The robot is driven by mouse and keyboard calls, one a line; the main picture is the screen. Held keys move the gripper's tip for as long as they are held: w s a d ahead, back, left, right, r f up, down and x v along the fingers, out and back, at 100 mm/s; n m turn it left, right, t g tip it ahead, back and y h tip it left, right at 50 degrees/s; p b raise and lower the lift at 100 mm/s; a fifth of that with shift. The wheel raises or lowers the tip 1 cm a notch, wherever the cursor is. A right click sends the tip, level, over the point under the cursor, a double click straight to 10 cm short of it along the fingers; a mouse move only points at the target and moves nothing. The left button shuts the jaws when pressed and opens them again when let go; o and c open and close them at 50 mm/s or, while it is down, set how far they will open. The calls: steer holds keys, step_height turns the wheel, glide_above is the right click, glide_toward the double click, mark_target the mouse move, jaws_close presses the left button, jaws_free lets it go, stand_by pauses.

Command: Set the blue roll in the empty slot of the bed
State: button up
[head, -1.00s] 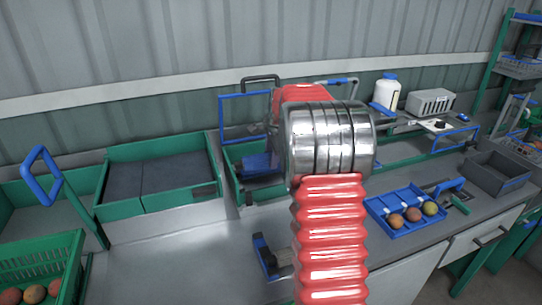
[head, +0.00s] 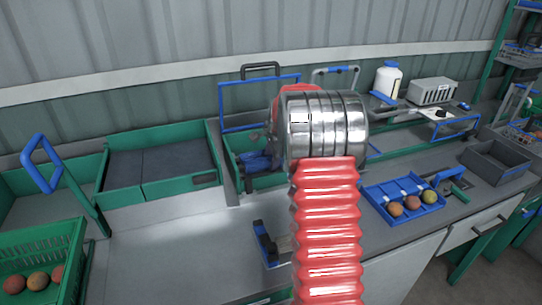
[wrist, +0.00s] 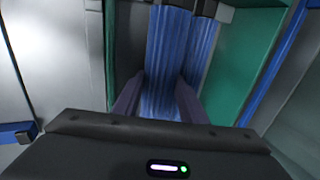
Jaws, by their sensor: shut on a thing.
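The blue roll (wrist: 160,99) has a ribbed surface and lies lengthwise between the two dark fingers of my gripper (wrist: 158,92), which is shut on it in the wrist view. More ribbed blue surface (wrist: 203,55) shows beside it on the right; I cannot tell where one roll ends. The bed (wrist: 240,60) has green walls, and its wall also shows in the head view (head: 230,160). Blue shapes (head: 257,160) show in the bed there, but my arm covers the right part. The empty slot cannot be made out, and my fingertips are hidden in the head view.
A blue tray (head: 425,209) with several fruits lies to the right on the bench. A dark grey bin (head: 497,162) stands farther right. A green crate (head: 60,245) with fruit is at front left. Bare bench (head: 170,255) lies between. A blue frame (head: 222,108) rises behind the bed.

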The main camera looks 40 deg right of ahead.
steer(key=shift+f, duration=0.4)
steer(key=shift+s+a+f, duration=0.1)
steer(key=shift+s+f, duration=0.15)
steer(key=shift+s, duration=0.05)
stand_by(1.1)
steer(key=o, duration=0.9)
steer(key=shift+w+r, duration=0.15)
steer(key=shift+r, duration=3.6)
